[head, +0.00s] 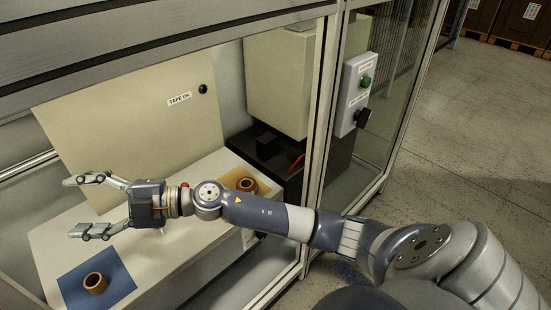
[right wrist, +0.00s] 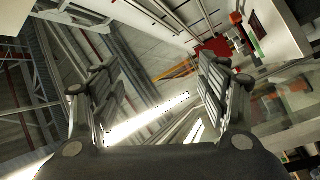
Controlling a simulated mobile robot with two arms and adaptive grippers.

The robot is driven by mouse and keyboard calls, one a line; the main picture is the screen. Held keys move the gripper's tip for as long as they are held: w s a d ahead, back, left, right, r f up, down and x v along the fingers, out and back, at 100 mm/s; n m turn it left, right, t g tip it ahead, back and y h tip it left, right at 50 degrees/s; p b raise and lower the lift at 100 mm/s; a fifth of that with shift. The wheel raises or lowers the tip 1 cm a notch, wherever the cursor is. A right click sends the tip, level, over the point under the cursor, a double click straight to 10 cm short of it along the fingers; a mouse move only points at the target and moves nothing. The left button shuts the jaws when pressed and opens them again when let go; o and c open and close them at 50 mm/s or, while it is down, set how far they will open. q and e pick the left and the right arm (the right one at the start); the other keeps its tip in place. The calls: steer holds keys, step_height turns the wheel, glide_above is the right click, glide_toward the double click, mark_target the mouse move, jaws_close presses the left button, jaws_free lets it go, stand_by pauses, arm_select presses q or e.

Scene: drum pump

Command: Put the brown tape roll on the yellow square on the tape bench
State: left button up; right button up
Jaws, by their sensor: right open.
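A brown tape roll (head: 96,283) lies on a blue square (head: 120,279) at the near left of the white tape bench (head: 165,245). A second brown roll (head: 247,185) lies on the yellow square (head: 229,181) at the bench's far right, partly behind my right arm. My right gripper (head: 75,208) is open and empty above the bench's left part, pointing left, apart from both rolls. In the right wrist view its fingers (right wrist: 160,95) are spread with nothing between them. My left gripper is not in view.
A beige panel marked "TAPE OK" (head: 135,125) stands behind the bench. A metal frame post (head: 322,130) and a glass side (head: 395,100) bound the cell at the right. A grey box with a green button (head: 366,80) is mounted there. The bench's middle is clear.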

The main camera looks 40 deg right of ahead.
steer(key=s+d+f+m+t+h, duration=0.25)
steer(key=d+f+m+h, duration=0.35)
steer(key=d+m+h, duration=0.3)
steer(key=s+d+f+m+t+h, duration=0.1)
steer(key=d+f+m+t+h, duration=0.3)
steer(key=d+m+h, duration=0.6)
steer(key=s+d+f+m+g+y, duration=0.1)
steer(key=s+f+g, duration=0.5)
steer(key=s, duration=0.7)
steer(key=s+f+m+g+y, duration=0.1)
steer(key=s+f+g, duration=0.6)
steer(key=s+f, duration=0.4)
steer(key=s, duration=0.2)
steer(key=shift+s+d, duration=0.35)
steer(key=shift+d, duration=0.05)
steer(key=shift+f, duration=0.1)
